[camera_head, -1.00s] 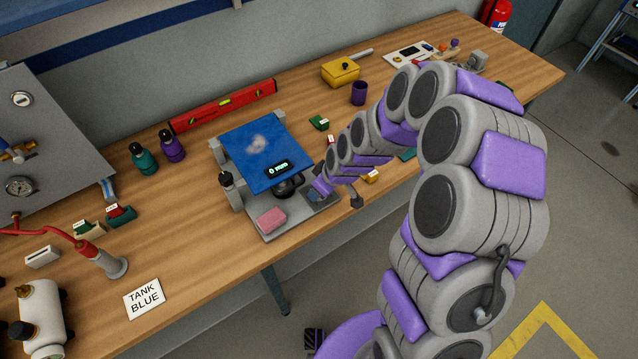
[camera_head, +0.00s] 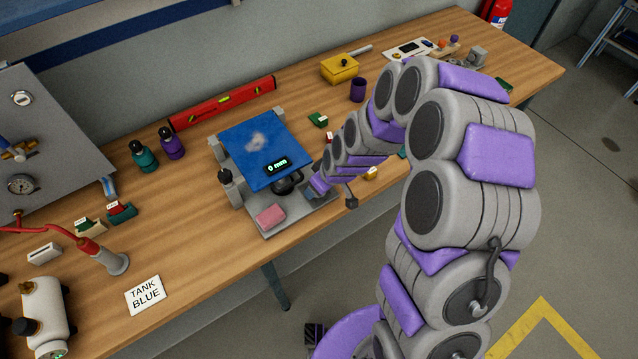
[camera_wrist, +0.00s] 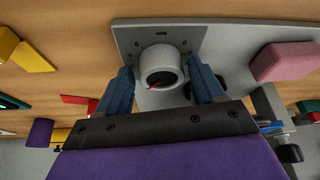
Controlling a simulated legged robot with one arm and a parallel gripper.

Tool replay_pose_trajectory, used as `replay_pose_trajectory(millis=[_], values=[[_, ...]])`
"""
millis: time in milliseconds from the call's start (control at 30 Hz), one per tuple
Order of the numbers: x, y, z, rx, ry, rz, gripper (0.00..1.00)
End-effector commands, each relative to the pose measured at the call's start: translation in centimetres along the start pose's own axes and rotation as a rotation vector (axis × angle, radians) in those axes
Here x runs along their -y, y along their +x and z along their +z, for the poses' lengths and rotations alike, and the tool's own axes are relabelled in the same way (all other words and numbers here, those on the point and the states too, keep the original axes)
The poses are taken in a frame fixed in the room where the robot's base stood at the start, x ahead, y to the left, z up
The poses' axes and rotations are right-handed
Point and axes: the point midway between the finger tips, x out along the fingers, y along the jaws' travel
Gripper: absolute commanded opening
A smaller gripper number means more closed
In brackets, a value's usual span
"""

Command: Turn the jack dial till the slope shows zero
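A blue plate (camera_head: 258,145) rests over a grey base on the bench. Its small display (camera_head: 277,167) appears to read 0 mm. A black rounded part (camera_head: 288,182) sits under its front edge. In the wrist view a round light-grey dial (camera_wrist: 158,62) with a red pointer mark faces me on a grey plate. My gripper (camera_wrist: 162,78) has its two blue fingers on either side of the dial, with small gaps seeming to show. In the head view my gripper (camera_head: 316,190) is low beside the plate's right front corner; the dial is not clear there.
A pink block (camera_head: 270,217) lies on the base's front corner; it also shows in the wrist view (camera_wrist: 285,62). A red level (camera_head: 222,103) lies behind. A TANK BLUE card (camera_head: 146,295) lies front left.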

Motion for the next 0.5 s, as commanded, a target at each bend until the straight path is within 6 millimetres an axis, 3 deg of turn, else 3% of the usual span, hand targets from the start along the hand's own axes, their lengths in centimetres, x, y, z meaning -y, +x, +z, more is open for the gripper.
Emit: replay_pose_trajectory(millis=[333, 500], values=[[0.2, -0.1, -0.1, 0.0, -0.001, 0.001, 0.76], [0.1, -1.5, -0.3, -0.004, -0.001, 0.004, 0.76]])
